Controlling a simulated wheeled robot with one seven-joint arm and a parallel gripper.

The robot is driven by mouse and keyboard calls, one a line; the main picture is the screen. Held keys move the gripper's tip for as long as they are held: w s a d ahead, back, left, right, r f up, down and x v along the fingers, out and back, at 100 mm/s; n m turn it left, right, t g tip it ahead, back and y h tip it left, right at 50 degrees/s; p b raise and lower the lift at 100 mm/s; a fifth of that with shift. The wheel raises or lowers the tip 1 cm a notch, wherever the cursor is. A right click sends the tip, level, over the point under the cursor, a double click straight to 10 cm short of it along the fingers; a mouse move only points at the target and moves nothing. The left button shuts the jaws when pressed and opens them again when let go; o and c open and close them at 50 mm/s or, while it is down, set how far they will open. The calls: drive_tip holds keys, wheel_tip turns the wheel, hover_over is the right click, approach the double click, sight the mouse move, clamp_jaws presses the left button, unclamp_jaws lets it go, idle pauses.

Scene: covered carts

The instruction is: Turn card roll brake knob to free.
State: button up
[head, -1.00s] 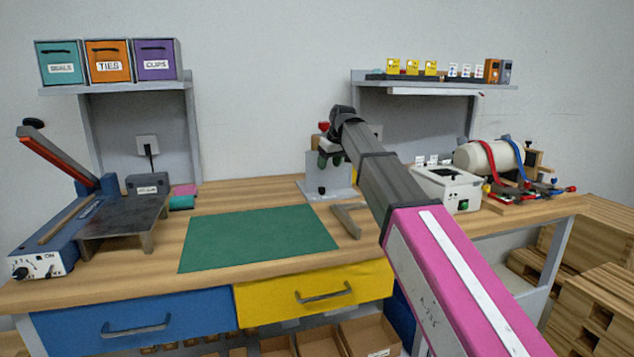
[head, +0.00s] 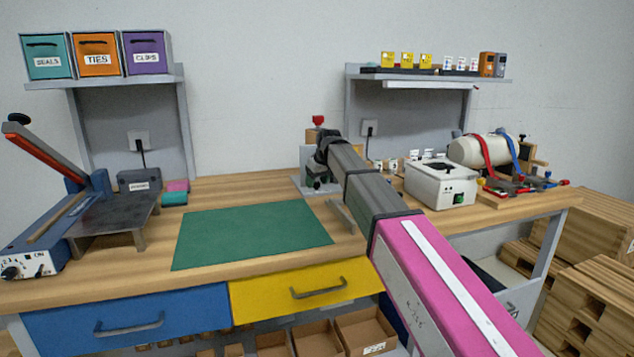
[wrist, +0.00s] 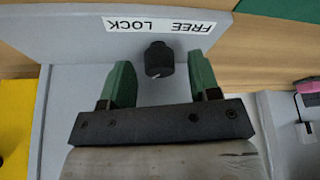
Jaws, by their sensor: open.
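The brake knob (wrist: 159,58) is a small dark cylinder on a grey panel in the wrist view. Beside it is a white FREE LOCK label (wrist: 159,26), upside down in this view. I cannot clearly tell which word the knob points to. My gripper (wrist: 160,75) is open, with one green finger on each side of the knob and a gap to both. In the head view my gripper (head: 318,183) is low in front of the grey stand (head: 305,170), and the knob is hidden behind it.
A red-topped part (head: 319,120) rises above the stand. A green mat (head: 250,233) lies to the left and a grey-white box (head: 440,184) stands to the right. A grey handle-like piece (head: 343,215) lies near my arm.

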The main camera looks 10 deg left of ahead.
drive_tip(key=c, duration=0.9)
drive_tip(key=shift+n+g+y, duration=0.3)
drive_tip(key=shift+n+g, duration=0.3)
drive_tip(key=shift+n, duration=1.1)
drive_tip(key=o, duration=0.9)
drive_tip(key=v, duration=1)
drive_tip(key=shift+d+r, duration=0.2)
drive_tip(key=shift+r, duration=0.1)
